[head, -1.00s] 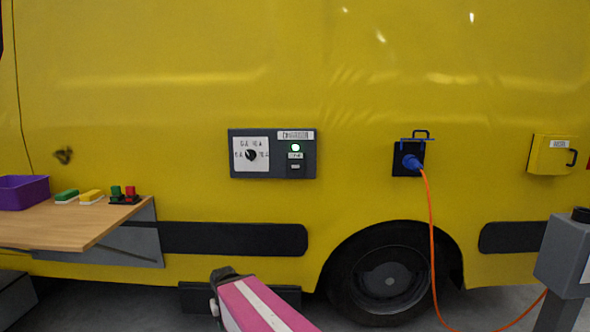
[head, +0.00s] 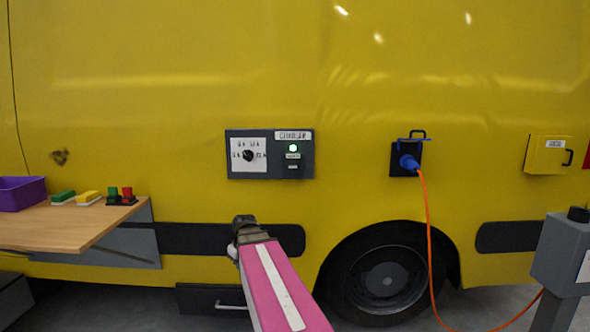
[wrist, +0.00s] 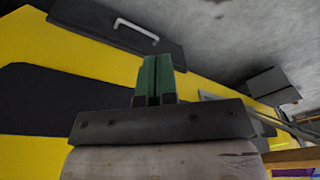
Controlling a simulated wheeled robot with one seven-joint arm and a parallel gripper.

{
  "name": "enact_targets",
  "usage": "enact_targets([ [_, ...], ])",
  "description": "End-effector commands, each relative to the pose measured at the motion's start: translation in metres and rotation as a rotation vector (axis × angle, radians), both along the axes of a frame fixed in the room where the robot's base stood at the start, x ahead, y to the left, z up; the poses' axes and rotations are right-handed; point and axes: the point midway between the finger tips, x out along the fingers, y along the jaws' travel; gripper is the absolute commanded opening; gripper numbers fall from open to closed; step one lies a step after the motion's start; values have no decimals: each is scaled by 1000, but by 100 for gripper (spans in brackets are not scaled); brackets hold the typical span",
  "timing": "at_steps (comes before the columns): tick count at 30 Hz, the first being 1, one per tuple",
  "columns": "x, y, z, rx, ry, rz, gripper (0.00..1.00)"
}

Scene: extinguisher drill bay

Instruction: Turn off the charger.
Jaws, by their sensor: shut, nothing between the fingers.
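The charger panel (head: 270,166) is a dark grey box on the side of the yellow van in the head view. It has a black rotary knob (head: 248,156) on a white dial plate at its left. At its right are a lit green light (head: 293,148) and a small dark switch (head: 293,168) below it. My gripper (head: 243,220) is below the panel, apart from it, in front of the black trim strip. In the wrist view its green fingers (wrist: 155,78) are together with nothing between them. The panel is not in the wrist view.
A wooden shelf (head: 60,226) at the left holds a purple bin (head: 22,194) and several small coloured items. A blue plug (head: 408,162) with an orange cable (head: 429,240) sits in a socket to the right. A grey post (head: 561,255) stands at far right.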

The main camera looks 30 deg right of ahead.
Motion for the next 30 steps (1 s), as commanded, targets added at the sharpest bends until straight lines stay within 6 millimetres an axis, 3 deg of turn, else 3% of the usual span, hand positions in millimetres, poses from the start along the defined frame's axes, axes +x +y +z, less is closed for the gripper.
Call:
enact_targets([
  [6,30,-47,59,1,-69,96,0],
  [15,53,-111,144,-17,-164,238,0],
  [30,55,-219,302,-110,-323,489,0],
])
